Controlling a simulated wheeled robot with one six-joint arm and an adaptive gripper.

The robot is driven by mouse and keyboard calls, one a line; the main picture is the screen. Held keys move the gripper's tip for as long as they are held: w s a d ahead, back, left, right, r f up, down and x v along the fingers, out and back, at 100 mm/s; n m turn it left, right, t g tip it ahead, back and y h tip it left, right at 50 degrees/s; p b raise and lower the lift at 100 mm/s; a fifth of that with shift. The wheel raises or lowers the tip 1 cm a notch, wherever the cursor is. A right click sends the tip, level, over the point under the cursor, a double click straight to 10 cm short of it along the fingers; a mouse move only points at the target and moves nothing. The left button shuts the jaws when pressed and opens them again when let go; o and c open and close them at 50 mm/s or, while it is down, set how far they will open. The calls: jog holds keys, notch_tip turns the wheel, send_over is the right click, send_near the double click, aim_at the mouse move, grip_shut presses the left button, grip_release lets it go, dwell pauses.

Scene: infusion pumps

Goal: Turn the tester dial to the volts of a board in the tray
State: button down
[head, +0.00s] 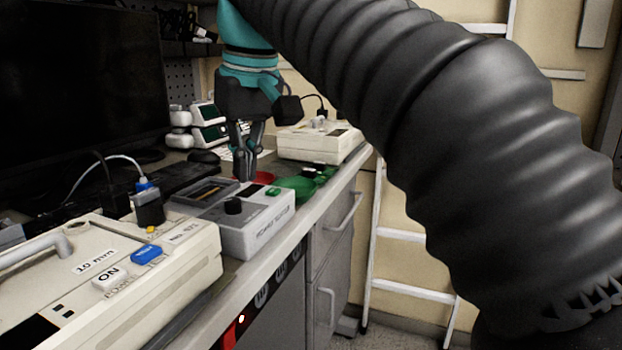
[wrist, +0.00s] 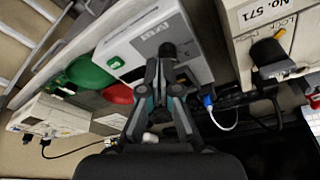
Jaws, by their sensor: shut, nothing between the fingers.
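The tester (head: 262,232) is a pale grey box on the bench with a black dial (head: 233,206), a green button (head: 272,191) and a dark display. In the wrist view the tester (wrist: 140,62) lies beyond my fingertips, and its dial (wrist: 167,49) shows just past them. My gripper (head: 245,178) points down and is shut and empty, apart from the dial. It also shows in the wrist view (wrist: 164,64). A green tray (head: 292,183) lies beyond the tester, with small dark pieces by it, too small to read. The dial's setting is not readable.
A cream pump (head: 185,262) with ON and blue buttons stands at front left. Another cream pump (head: 315,146) stands at the back, near a red dish (head: 264,177). A monitor (head: 80,80) and cables line the left. The bench's front edge runs close by the tester.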

aim_at(234, 221)
jog(key=shift+f+b, duration=1.1)
jog(key=shift+f, duration=1.35)
jog(key=shift+s+a+r+p, duration=0.1)
jog(key=shift+s+a+p, duration=0.35)
jog(key=shift+p, duration=0.7)
jog(key=shift+a, duration=0.35)
jog(key=shift+s, duration=0.2)
jog(key=shift+s+d, duration=0.1)
jog(key=shift+s, duration=0.1)
jog(key=shift+r, duration=2.95)
